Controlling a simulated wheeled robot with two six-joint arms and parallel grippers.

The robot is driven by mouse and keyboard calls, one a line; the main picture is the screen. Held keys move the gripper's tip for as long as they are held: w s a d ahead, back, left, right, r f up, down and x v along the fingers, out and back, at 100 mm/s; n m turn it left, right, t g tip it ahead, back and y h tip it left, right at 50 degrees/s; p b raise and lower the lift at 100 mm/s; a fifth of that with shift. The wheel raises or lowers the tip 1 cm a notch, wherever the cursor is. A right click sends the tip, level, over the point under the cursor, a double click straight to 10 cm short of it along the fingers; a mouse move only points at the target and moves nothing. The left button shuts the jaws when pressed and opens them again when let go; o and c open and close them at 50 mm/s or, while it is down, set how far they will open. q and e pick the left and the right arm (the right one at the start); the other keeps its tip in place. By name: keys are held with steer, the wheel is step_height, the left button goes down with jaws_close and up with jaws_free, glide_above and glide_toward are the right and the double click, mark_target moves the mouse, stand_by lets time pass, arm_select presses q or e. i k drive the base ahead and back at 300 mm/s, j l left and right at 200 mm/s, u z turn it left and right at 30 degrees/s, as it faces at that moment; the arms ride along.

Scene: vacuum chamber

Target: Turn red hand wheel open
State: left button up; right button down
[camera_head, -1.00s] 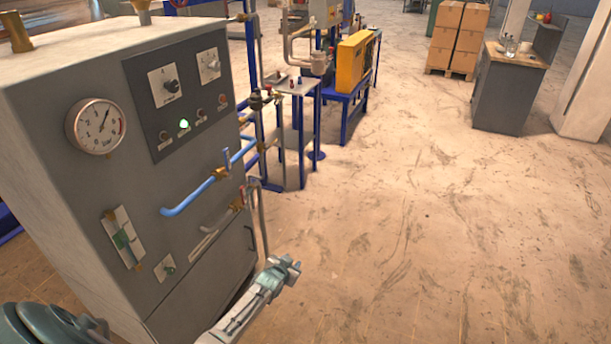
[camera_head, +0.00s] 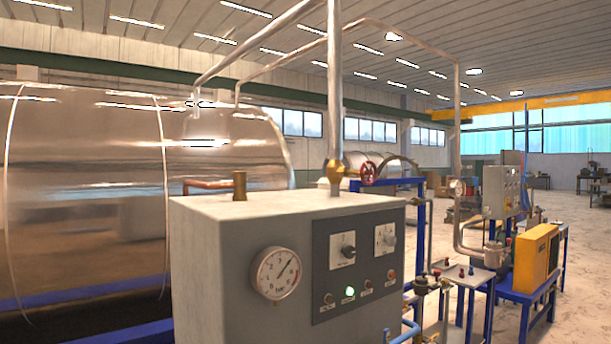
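The red hand wheel (camera_head: 369,173) stands upright behind the right part of the grey cabinet's top. It sits just right of a brass fitting (camera_head: 335,171) on a vertical steel pipe. It is small in the view, and how far it is turned cannot be told. Neither of my grippers shows in the head view now, so I cannot see whether they are open or shut.
The grey cabinet (camera_head: 235,235) with a pressure gauge (camera_head: 277,273) and a control panel fills the front. A large steel tank (camera_head: 85,190) stands behind it at left. Blue-framed tables and a yellow box (camera_head: 537,259) stand at right.

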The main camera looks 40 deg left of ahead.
mark_target(369, 173)
steer(key=i+u, duration=0.2)
steer(key=u, duration=0.25)
steer(key=i+l+u, duration=0.2)
steer(key=u, duration=0.25)
steer(key=i+l+u, duration=0.2)
steer(key=u, duration=0.25)
steer(key=i+l+u, duration=0.1)
steer(key=l+u, duration=0.15)
steer(key=u, duration=0.2)
